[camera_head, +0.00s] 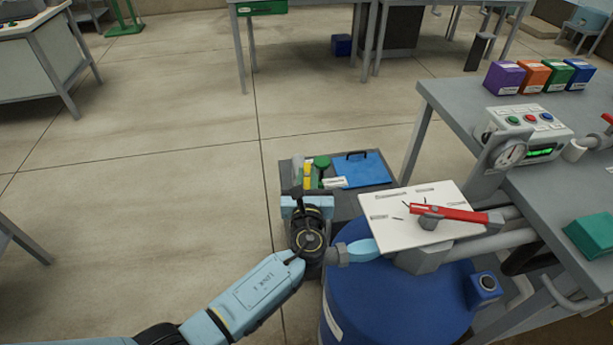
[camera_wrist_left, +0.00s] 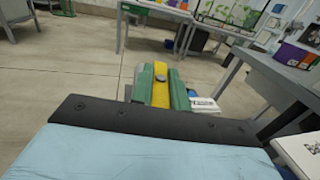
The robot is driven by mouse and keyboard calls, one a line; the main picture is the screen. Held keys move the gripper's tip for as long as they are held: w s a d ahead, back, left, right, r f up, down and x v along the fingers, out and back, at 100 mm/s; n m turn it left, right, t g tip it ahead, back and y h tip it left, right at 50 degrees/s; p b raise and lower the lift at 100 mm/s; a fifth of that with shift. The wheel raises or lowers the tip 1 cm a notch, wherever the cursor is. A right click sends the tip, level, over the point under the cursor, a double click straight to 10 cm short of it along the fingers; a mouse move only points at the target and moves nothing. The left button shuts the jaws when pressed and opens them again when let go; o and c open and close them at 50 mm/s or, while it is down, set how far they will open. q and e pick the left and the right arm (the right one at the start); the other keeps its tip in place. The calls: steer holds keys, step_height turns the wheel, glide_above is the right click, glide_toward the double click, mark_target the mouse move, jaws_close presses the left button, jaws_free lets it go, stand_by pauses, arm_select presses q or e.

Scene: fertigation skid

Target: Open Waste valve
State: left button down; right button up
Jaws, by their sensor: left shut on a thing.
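A valve with a red lever (camera_head: 445,212) lies over a white board (camera_head: 408,222) on the grey pipework above the blue drum (camera_head: 395,292). I cannot read a name on it. My left gripper (camera_head: 306,193) is left of this valve and apart from it, at the near edge of the floor tray. My right gripper is not in view.
A dark tray (camera_head: 384,172) on the floor holds a blue board (camera_head: 360,169). The bench (camera_head: 462,108) at right carries a gauge (camera_head: 508,153), a button box (camera_head: 532,125) and several coloured boxes.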

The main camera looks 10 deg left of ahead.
arm_select(q)
steer(key=shift+n+g+y+b, duration=0.55)
steer(key=shift+n+y, duration=0.65)
steer(key=shift+y, duration=0.6)
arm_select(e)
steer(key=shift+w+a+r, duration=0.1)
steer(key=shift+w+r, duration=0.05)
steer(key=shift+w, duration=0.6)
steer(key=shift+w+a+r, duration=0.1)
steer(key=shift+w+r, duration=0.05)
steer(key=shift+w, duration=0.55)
arm_select(q)
steer(key=c, duration=1.4)
jaws_free()
steer(key=shift+o, duration=0.2)
